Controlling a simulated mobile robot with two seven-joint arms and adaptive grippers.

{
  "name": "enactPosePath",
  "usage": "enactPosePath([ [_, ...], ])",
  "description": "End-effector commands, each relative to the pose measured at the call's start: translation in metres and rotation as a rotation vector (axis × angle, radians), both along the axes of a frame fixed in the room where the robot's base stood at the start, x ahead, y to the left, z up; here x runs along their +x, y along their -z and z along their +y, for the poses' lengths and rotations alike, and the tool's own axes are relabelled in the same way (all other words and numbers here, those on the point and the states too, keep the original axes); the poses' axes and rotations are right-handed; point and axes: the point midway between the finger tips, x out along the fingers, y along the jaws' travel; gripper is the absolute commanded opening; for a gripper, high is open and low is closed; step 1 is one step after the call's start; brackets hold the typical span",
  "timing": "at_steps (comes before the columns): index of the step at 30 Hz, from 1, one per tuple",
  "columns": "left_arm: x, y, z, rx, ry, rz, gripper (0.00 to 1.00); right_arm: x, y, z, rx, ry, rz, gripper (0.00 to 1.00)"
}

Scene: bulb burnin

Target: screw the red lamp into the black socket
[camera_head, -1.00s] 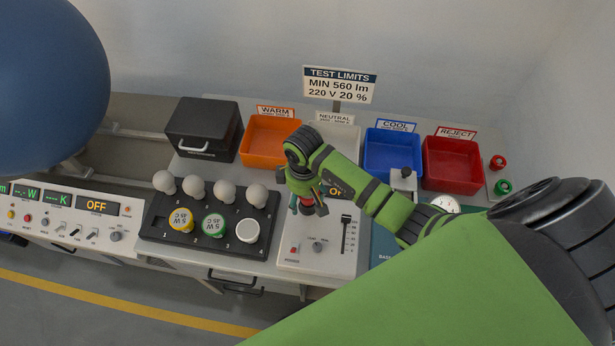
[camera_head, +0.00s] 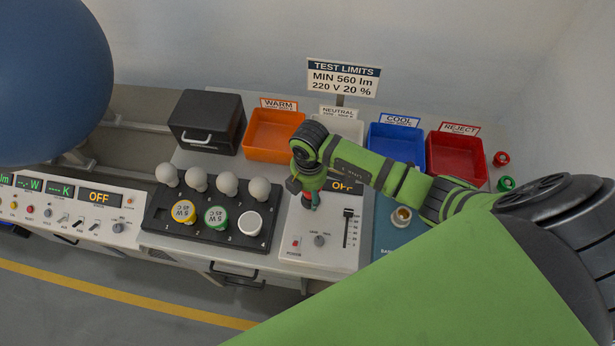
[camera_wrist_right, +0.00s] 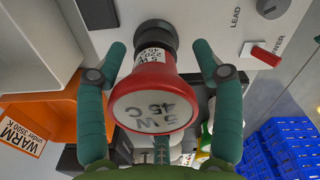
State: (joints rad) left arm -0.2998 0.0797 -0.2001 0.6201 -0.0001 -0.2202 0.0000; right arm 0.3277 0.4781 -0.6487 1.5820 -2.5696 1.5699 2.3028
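The red lamp (camera_wrist_right: 150,105), a cone with a red rim and a white face marked 5 W, stands with its narrow end at the black socket (camera_wrist_right: 156,35) in the right wrist view. How deep its base sits in the socket cannot be told. My right gripper (camera_wrist_right: 160,55) is open, with one finger on each side of the lamp and gaps beside its neck. In the head view my right gripper (camera_head: 309,195) points down over the white test box (camera_head: 323,256) and hides most of the lamp and socket. My left gripper is not in view.
A black tray (camera_head: 161,224) with several bulbs and lamps stands left of the test box. Orange (camera_head: 270,151), blue (camera_head: 393,150) and red (camera_head: 455,163) bins stand behind. A teal mat (camera_head: 385,240) with a small round fitting (camera_head: 401,217) lies to the right.

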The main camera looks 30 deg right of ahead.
Motion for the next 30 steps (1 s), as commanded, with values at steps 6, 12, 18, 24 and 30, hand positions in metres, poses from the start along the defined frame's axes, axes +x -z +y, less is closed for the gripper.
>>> enactPosePath([
  [6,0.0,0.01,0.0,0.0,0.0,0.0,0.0,-0.003,0.002,-0.003,-0.005,-0.43,0.0,0.68],
  [12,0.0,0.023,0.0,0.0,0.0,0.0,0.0,-0.006,0.004,-0.004,-0.006,-0.817,0.0,0.68],
  [18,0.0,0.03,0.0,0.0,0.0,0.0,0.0,-0.009,0.002,-0.004,-0.002,-1.08,0.001,0.68],
  [24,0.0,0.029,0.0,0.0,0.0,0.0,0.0,-0.01,0.001,-0.003,0.0,-1.111,0.003,0.68],
  [30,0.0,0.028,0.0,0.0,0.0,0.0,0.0,-0.01,0.0,-0.003,0.0,-1.109,0.003,0.68],
])
